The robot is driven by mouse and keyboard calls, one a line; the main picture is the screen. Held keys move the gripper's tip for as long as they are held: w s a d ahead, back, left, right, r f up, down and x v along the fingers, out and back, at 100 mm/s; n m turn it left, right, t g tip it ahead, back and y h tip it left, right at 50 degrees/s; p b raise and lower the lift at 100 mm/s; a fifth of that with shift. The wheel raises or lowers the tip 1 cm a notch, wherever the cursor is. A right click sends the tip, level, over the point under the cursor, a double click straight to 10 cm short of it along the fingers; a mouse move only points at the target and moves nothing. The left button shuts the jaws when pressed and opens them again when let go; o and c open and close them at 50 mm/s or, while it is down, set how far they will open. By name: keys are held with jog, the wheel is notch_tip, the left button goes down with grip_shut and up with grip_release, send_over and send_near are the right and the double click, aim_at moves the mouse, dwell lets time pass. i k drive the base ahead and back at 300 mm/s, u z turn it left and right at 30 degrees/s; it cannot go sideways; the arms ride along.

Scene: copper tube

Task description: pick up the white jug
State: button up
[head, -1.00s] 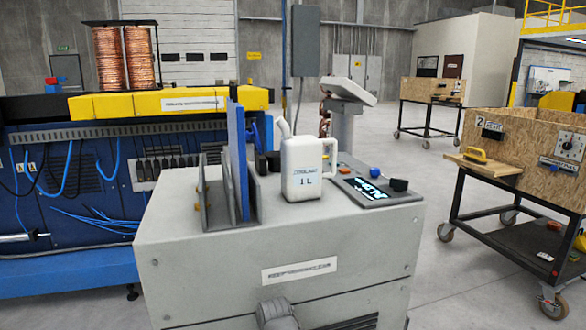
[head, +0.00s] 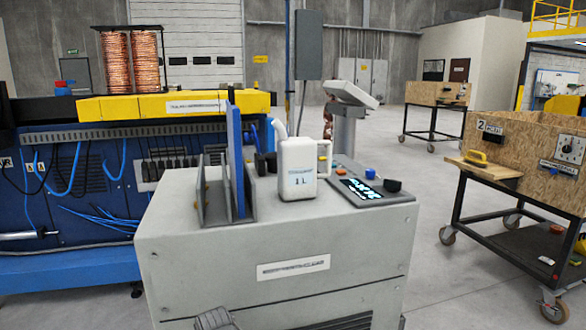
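The white jug (head: 298,170) stands upright on top of the grey cabinet (head: 205,262) in the head view. It is marked 1 L, with a spout at its upper left and a handle on its right side. Nothing is gripping it. A dark grey ribbed part, seemingly of my arm, shows at the bottom edge of the view, in front of the cabinet and well below the jug. My gripper's fingers are not visible, so whether it is open or shut does not show.
A blue panel (head: 236,160) in a grey slotted holder stands close left of the jug. A control panel with a lit display (head: 362,190) and knobs lies to its right. A wooden-sided cart (head: 532,165) stands further right. Open floor lies between the cabinet and the cart.

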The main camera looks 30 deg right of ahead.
aim_at(298, 176)
jog(key=k, duration=1.95)
jog(key=z, duration=0.65)
jog(key=i, duration=1)
